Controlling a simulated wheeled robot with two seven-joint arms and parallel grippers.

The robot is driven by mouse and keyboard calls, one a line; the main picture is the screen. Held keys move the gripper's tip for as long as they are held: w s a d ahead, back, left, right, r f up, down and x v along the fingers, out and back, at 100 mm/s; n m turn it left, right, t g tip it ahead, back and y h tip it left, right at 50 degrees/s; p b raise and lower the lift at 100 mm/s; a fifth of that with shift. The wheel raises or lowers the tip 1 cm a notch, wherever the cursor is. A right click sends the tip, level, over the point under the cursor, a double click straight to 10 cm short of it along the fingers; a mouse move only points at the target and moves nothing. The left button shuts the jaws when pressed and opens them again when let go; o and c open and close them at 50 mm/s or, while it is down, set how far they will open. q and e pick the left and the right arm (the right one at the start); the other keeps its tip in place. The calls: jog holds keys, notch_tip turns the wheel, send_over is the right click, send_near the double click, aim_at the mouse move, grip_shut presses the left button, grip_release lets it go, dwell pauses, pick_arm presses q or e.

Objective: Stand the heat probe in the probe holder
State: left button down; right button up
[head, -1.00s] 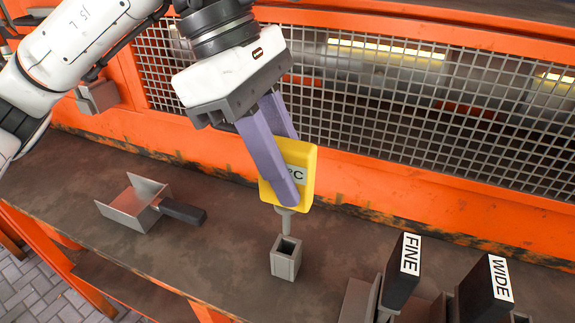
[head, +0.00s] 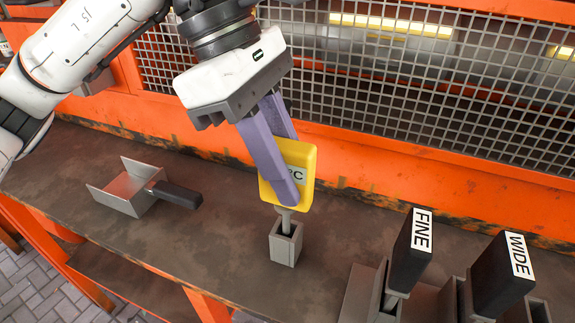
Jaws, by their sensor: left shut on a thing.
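The heat probe (head: 305,158) is yellow with a pale label and a thin grey stem at its lower end. My left gripper (head: 286,170) is shut on its yellow body, and the purple fingers cover part of the label. The probe is close to upright. The probe holder (head: 287,250) is a small grey square tube, open at the top, standing on the bench. The stem's lower end is at the holder's opening and seems to enter it; how deep I cannot tell. My right gripper is not in view.
A metal scoop (head: 126,194) with a dark handle lies on the bench (head: 215,245) at left. Black-handled tools labelled FINE (head: 412,250) and WIDE (head: 503,275) stand in grey holders at right. An orange frame with wire mesh (head: 420,85) runs behind the bench.

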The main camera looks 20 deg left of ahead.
pick_arm(q)
jog(key=shift+f+b, duration=1.75)
jog(key=shift+f, duration=0.35)
jog(key=c, duration=1.5)
grip_release()
jog(key=shift+f, duration=0.1)
jog(key=p+v, duration=0.1)
jog(key=v, duration=0.9)
